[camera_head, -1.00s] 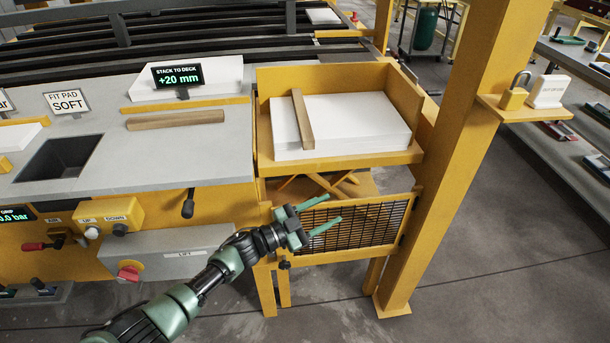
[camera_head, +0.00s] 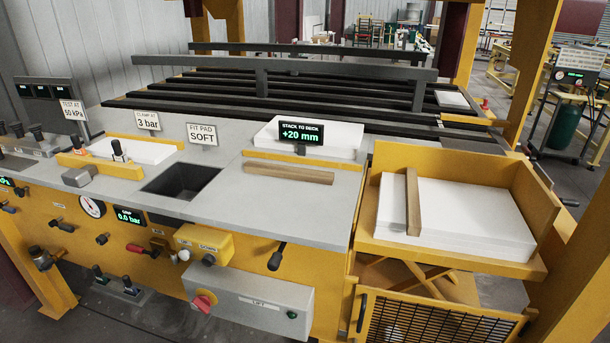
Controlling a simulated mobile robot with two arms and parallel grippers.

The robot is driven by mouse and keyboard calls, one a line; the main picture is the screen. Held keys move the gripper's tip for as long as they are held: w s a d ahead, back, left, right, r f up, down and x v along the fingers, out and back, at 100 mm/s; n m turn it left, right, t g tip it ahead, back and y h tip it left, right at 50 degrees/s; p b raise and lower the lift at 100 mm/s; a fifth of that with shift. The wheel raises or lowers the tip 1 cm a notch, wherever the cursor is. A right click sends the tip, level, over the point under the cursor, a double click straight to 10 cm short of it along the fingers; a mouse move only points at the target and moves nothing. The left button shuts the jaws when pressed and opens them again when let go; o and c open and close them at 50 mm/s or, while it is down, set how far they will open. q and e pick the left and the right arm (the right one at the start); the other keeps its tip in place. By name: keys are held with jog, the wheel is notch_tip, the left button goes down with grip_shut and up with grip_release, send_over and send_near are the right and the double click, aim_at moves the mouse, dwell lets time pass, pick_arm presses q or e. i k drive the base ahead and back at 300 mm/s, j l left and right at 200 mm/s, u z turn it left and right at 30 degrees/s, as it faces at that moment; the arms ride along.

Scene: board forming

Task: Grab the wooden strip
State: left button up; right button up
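One wooden strip (camera_head: 288,172) lies flat on the grey deck, below the stack-to-deck sign, running left to right. A second wooden strip (camera_head: 413,201) lies across the left part of the white board stack (camera_head: 470,217) on the yellow lift tray (camera_head: 530,266), running front to back.
A dark square recess (camera_head: 182,181) is in the deck to the left. White boards (camera_head: 310,139) sit behind the deck strip, with the stack-to-deck sign (camera_head: 300,137) in front of them. Yellow walls stand behind and right of the tray. Levers (camera_head: 277,256) stick out from the front panel.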

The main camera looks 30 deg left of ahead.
aim_at(292, 173)
jog(key=i+l+u, duration=0.8)
jog(key=i+l, duration=0.05)
jog(key=i, duration=0.05)
